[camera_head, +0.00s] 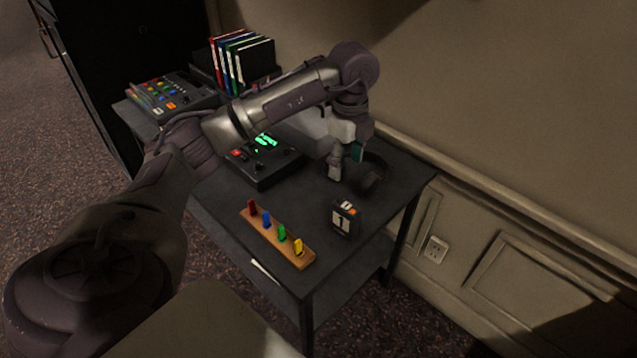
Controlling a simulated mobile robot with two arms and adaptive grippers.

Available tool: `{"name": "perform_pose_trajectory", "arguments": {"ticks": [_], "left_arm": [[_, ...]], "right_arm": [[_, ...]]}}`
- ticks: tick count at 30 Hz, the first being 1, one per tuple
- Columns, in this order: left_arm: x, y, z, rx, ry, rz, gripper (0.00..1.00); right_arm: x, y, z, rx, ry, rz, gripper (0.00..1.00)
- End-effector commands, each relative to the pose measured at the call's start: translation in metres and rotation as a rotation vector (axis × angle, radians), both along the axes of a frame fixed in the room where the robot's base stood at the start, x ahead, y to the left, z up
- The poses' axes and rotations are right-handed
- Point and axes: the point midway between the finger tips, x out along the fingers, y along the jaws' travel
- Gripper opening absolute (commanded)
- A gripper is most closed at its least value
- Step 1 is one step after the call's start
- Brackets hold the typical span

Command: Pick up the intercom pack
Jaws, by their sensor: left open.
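The likely intercom pack (344,219) is a small dark box with a white label reading "1" and white and orange parts on top. It stands upright near the right front of the dark desk (215,205). My left arm reaches in from the left across the desk. My left gripper (346,165) points down, open, behind the pack and apart from it, with no thing seen between its fingers. My right gripper is out of view.
A wooden strip (277,238) with coloured pegs lies left of the pack. A dark curved object (374,174) is right of the gripper. A black device with a green display (263,163), a button console (172,97) and coloured binders (243,60) are farther back. A wall borders the right.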

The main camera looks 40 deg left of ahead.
Motion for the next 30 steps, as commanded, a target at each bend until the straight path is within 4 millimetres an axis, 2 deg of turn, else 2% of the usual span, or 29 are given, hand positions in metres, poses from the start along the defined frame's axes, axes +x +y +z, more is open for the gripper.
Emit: {"name": "perform_pose_trajectory", "arguments": {"ticks": [12, 20, 27, 30], "left_arm": [[-0.001, -0.001, -0.071, 0.002, 0.004, 0.002, 0.65], [-0.002, -0.003, -0.091, 0.0, 0.003, 0.001, 0.65], [-0.005, -0.007, -0.126, 0.0, 0.002, 0.003, 0.65], [-0.005, -0.007, -0.133, -0.001, 0.001, 0.002, 0.65]], "right_arm": [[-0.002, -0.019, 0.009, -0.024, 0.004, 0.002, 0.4], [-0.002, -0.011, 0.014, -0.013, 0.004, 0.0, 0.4], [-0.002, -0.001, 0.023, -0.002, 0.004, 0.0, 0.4], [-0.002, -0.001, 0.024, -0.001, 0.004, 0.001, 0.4]]}}
